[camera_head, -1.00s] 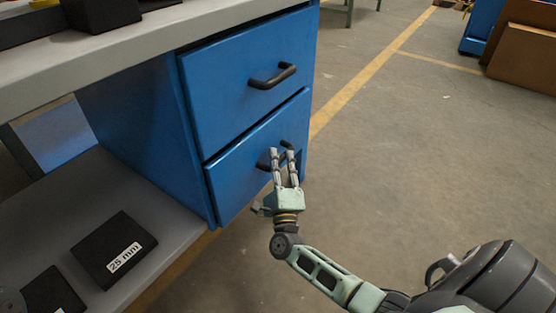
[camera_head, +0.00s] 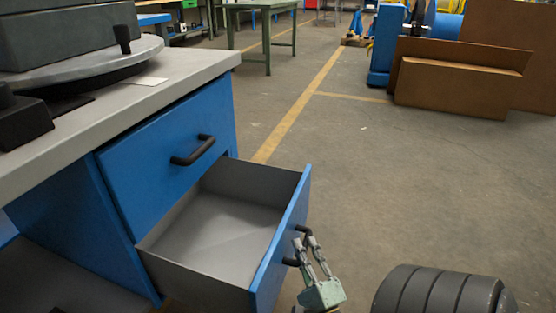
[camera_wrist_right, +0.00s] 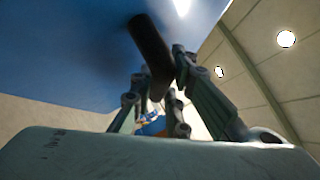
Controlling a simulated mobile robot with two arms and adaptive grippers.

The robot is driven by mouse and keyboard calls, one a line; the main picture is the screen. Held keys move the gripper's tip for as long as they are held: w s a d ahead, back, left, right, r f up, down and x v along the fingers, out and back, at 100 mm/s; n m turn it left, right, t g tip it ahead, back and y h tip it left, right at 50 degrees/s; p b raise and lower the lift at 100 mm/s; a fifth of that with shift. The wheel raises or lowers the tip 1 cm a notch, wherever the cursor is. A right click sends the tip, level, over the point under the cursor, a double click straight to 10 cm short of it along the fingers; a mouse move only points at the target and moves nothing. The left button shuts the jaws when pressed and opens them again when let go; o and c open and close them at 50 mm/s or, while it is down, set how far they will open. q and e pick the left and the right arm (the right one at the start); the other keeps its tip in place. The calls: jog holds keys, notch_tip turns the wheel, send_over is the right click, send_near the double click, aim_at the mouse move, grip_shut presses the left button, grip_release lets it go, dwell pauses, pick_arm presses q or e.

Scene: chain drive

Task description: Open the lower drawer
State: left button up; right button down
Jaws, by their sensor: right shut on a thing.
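The lower drawer (camera_head: 225,232) of the blue cabinet stands pulled out, and its grey inside looks empty. Its blue front (camera_head: 283,240) carries a dark handle (camera_head: 292,262). My right gripper (camera_head: 308,243) is shut on this handle from the outer side. In the right wrist view the dark handle (camera_wrist_right: 150,45) runs between the fingers (camera_wrist_right: 160,85), with the blue drawer front behind it. The upper drawer (camera_head: 160,165) is shut, with its own dark handle (camera_head: 193,150). My left gripper is not in view.
The grey worktop (camera_head: 190,75) above the drawers bears a round plate with a dark knob and dark blocks. Brown panels (camera_head: 455,85) and a green table (camera_head: 265,30) stand farther back.

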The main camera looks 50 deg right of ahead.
jog(key=shift+s+d+f, duration=0.1)
jog(key=shift+s+d, duration=0.15)
jog(key=shift+s, duration=0.5)
jog(key=shift+s+d+f, duration=0.1)
jog(key=shift+s+d, duration=0.15)
jog(key=shift+s, duration=0.45)
jog(key=c, duration=2)
grip_release()
jog(key=shift+r, duration=0.1)
jog(key=v, duration=1.2)
